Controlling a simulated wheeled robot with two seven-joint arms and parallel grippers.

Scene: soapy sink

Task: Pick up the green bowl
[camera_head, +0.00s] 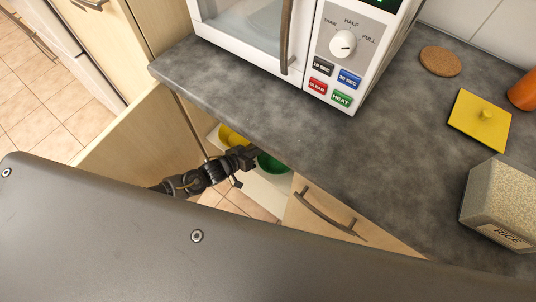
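The green bowl (272,164) is partly visible inside an open lower cabinet, below the worktop's front edge. The worktop hides much of it. My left arm reaches in from the left, and my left gripper (248,156) is at the bowl's left side, overlapping it in the picture. The fingertips are small and partly hidden, so I cannot tell whether they are open or touching the bowl. My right gripper is not in view.
A yellow bowl (231,137) sits left of the green one in the cabinet (267,189). An open door (130,140) stands left of the arm. The grey worktop (330,150) overhangs, bearing a microwave (345,60), a rice box (497,205) and a yellow lid (480,122).

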